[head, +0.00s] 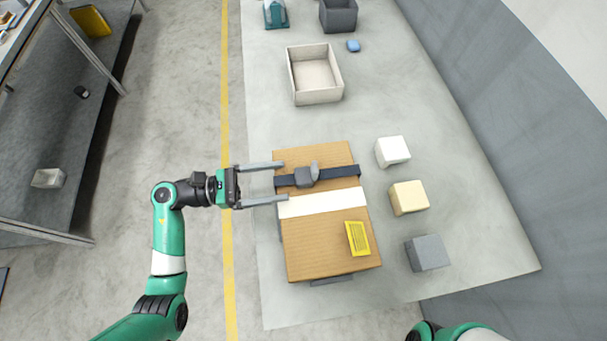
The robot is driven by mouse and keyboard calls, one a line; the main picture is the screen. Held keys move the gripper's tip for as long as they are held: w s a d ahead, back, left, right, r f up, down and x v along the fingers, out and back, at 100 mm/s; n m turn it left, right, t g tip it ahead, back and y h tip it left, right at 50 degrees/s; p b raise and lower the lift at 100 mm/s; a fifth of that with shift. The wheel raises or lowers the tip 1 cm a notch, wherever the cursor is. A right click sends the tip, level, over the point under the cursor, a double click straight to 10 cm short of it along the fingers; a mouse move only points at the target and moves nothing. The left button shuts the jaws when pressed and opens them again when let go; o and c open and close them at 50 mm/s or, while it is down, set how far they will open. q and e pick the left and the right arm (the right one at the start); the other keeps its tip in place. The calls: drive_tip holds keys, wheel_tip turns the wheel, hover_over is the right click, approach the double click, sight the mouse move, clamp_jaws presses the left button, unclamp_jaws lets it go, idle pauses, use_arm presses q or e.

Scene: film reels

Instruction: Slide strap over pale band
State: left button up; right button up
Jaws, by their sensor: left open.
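A cardboard box (323,247) stands on the grey table. A dark strap (340,172) with a grey buckle (306,176) crosses its top toward the far side. A pale band (325,202) crosses the top just nearer than the strap, apart from it. My left gripper (276,182) is open at the left edge of the box, one finger on the far side of the strap's left end and the other near the pale band's left end. Whether the fingers touch the box is unclear. Only part of my right arm shows at the bottom right; its gripper is out of view.
A yellow label (358,238) is on the box's near right. White (392,151), cream (409,197) and grey (427,252) blocks stand right of the box. An open beige tray (314,99), a dark bin (339,15) and a blue item (353,45) lie beyond it.

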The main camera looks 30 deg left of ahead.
sight(295, 178)
use_arm(q)
drive_tip(key=x, duration=0.6)
drive_tip(key=shift+w+d, duration=0.25)
drive_tip(key=shift+d, duration=0.05)
drive_tip(key=shift+c, duration=0.2)
clamp_jaws()
